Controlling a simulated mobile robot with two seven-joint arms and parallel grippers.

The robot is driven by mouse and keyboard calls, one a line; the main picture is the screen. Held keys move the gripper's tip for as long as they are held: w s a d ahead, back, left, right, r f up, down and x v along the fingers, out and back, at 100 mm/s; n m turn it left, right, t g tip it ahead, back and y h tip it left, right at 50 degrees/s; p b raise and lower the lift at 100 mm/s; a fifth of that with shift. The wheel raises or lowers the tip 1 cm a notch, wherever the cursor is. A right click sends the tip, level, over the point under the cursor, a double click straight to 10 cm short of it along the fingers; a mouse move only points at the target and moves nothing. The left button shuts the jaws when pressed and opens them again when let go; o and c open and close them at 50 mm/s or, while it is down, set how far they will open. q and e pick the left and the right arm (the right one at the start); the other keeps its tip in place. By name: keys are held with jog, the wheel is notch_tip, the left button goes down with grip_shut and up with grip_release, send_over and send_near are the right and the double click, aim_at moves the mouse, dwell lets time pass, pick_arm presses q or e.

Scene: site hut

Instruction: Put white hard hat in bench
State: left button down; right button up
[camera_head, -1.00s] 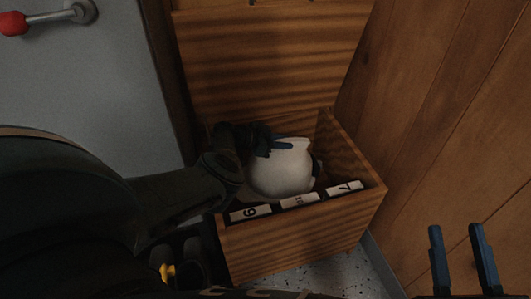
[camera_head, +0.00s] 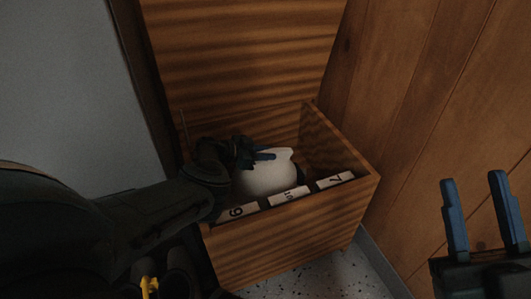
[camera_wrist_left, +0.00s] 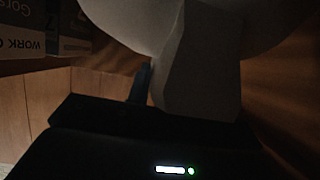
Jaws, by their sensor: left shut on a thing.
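The white hard hat (camera_head: 268,177) is down inside the open wooden bench (camera_head: 290,243), behind its front wall. My left gripper (camera_head: 264,156) is shut on the hat near its upper left edge. In the left wrist view the hat (camera_wrist_left: 195,60) fills the upper middle, right at the fingers, and one finger (camera_wrist_left: 140,85) shows beside it. The hat's underside and the bench floor beneath it are hidden. My right gripper (camera_head: 480,215) is open and empty at the lower right, outside the bench.
The bench lid (camera_head: 240,55) stands raised behind the box. A wooden wall (camera_head: 430,120) rises close on the right. Speckled floor (camera_head: 325,279) shows in front. A yellow item (camera_head: 149,286) is at lower left.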

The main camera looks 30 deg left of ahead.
pick_arm(q)
jog(key=shift+f, duration=0.2)
pick_arm(e)
jog(key=shift+s+r+n+y, duration=0.1)
jog(key=shift+r+n+y, duration=0.3)
jog(key=shift+n+y, duration=0.15)
pick_arm(q)
jog(key=shift+f+b, duration=0.35)
jog(key=shift+f, duration=0.15)
pick_arm(e)
jog(key=shift+f, duration=0.25)
pick_arm(q)
jog(key=c, duration=1.2)
grip_release()
jog(key=shift+o, duration=0.2)
